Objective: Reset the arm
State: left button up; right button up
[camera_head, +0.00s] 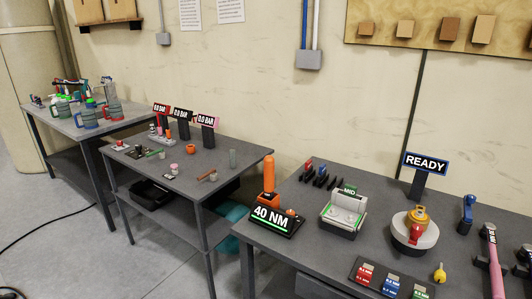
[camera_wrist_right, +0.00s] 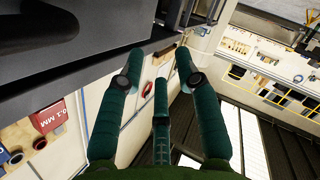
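My right gripper (camera_wrist_right: 159,68) shows in the right wrist view as dark green fingers that stand apart. It is open and nothing is between the fingers. A dark grey surface (camera_wrist_right: 80,75) lies beyond the fingers at the upper left. Neither of my arms can be made out in the head view, and my left gripper is in no view.
The nearest workbench (camera_head: 300,240) holds an orange-handled tool (camera_head: 268,175), a 40 NM display (camera_head: 273,221), a MID device (camera_head: 344,211), a round white base (camera_head: 415,233) and a READY sign (camera_head: 425,165). Two more benches stand left. Open floor (camera_head: 75,240) lies at lower left.

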jog(key=s+d+f+m+g+h, duration=0.3)
jog(key=s+f+m, duration=0.1)
jog(key=s+f, duration=0.55)
jog(key=s+d+f+m+g+h, duration=0.2)
jog(key=s+f+m+h, duration=0.15)
jog(key=s+f, duration=0.6)
jog(key=s+f+m+g, duration=0.2)
jog(key=s+f+g, duration=0.2)
jog(key=s, duration=0.9)
jog(key=s+f+m+g, duration=0.3)
jog(key=s+f, duration=0.4)
jog(key=s, duration=0.6)
jog(key=shift+s+a+g+h, duration=0.25)
jog(key=shift+s+g+h, duration=0.15)
jog(key=shift+g+h, duration=0.1)
